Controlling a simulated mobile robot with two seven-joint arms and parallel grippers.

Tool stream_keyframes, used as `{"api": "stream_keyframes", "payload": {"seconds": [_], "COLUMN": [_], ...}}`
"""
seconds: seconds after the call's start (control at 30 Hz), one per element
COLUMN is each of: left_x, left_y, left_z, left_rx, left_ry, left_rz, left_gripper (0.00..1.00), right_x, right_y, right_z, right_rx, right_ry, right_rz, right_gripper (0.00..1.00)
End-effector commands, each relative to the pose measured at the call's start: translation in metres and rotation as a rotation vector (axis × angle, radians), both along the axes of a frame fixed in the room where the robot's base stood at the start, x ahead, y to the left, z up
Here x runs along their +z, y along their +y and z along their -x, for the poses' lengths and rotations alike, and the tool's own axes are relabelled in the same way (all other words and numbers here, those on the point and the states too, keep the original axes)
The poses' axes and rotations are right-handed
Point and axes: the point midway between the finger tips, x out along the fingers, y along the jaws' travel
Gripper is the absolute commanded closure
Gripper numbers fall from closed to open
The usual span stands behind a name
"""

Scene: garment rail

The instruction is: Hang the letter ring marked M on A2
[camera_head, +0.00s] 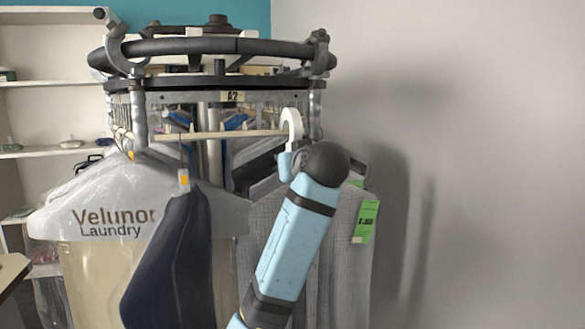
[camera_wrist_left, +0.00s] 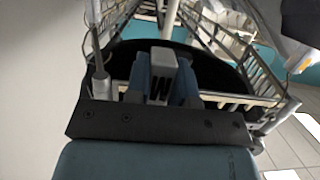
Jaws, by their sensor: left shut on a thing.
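The white letter ring (camera_head: 291,124) is a hook-like piece standing up from my left gripper (camera_head: 287,158) in the head view. In the left wrist view its white block with a black M (camera_wrist_left: 161,86) sits between the two blue fingers of my left gripper (camera_wrist_left: 162,92), which is shut on it. The A2 label (camera_head: 233,96) is on a grey plate under the dark round rail (camera_head: 215,46). The ring is right of and lower than the label in the picture, and I cannot tell their distance in depth. My right gripper is not in view.
A bagged garment marked Velunor Laundry (camera_head: 100,205), a dark garment (camera_head: 172,262) and a grey garment with a green tag (camera_head: 365,222) hang below the rail. White shelves (camera_head: 45,83) stand at the left. The wall at the right is bare.

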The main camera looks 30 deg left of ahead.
Motion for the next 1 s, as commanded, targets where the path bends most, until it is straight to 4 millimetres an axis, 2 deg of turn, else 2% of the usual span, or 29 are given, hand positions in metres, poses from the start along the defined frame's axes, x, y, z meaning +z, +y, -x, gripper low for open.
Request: {"api": "stream_keyframes", "payload": {"seconds": [0.4,1.0], "left_x": [0.001,0.001], "left_y": [0.003,0.021], "left_z": [-0.002,-0.018], "left_rx": [0.001,0.0], "left_ry": [0.0,0.0], "left_rz": [0.001,0.001], "left_gripper": [1.0,1.0], "right_x": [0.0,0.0], "right_y": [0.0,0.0], "right_z": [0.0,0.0], "right_rx": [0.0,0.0], "right_ry": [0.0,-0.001], "right_rz": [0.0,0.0], "right_gripper": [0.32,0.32]}}
